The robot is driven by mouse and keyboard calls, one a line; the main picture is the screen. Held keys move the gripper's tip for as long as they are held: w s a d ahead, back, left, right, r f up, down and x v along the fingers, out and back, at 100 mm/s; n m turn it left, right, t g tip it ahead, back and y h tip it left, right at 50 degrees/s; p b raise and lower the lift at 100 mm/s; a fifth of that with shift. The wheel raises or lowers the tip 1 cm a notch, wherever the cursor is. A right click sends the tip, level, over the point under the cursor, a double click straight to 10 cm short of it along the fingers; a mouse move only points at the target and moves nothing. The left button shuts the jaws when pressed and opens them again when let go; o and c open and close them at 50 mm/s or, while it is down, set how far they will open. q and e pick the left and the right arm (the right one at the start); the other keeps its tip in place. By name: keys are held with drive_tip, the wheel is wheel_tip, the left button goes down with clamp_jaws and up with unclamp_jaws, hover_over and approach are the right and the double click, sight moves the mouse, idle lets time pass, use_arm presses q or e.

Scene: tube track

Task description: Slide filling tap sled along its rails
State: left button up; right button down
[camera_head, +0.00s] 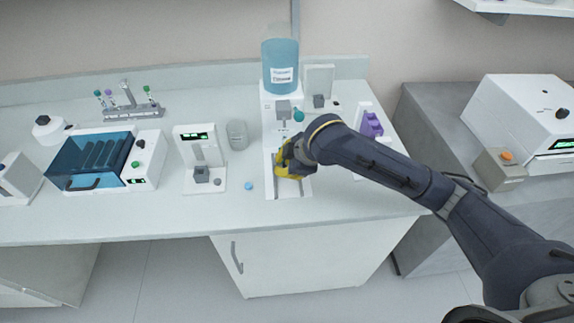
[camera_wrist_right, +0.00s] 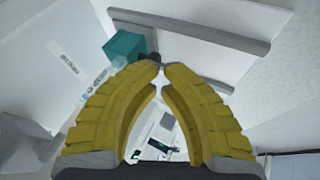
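The filling station (camera_head: 268,107) is a white body with a large blue bottle (camera_head: 281,66) on top and a grey tap block (camera_head: 283,108) on its front. A white base with grey rails (camera_head: 279,190) runs forward from it. My right gripper (camera_head: 279,168), with yellow fingers, is low over these rails. In the right wrist view its fingertips (camera_wrist_right: 163,66) nearly meet, beside a small dark part and a teal block (camera_wrist_right: 125,46). A grey rail (camera_wrist_right: 195,30) lies behind them. The gripper hides much of the sled area; whether it holds anything is unclear. My left gripper is out of view.
Left of the rails stand a small white device (camera_head: 201,145), a grey beaker (camera_head: 237,134) and a blue cap (camera_head: 248,186). A purple rack (camera_head: 371,124) is close to my right arm. The counter's front strip is mostly clear.

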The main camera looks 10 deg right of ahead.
drive_tip(key=s, duration=0.3)
drive_tip(key=shift+s+a+r, duration=0.1)
drive_tip(key=shift+a+r, duration=0.05)
drive_tip(key=shift+a, duration=0.05)
drive_tip(key=v, duration=1)
drive_tip(key=shift+s, duration=0.3)
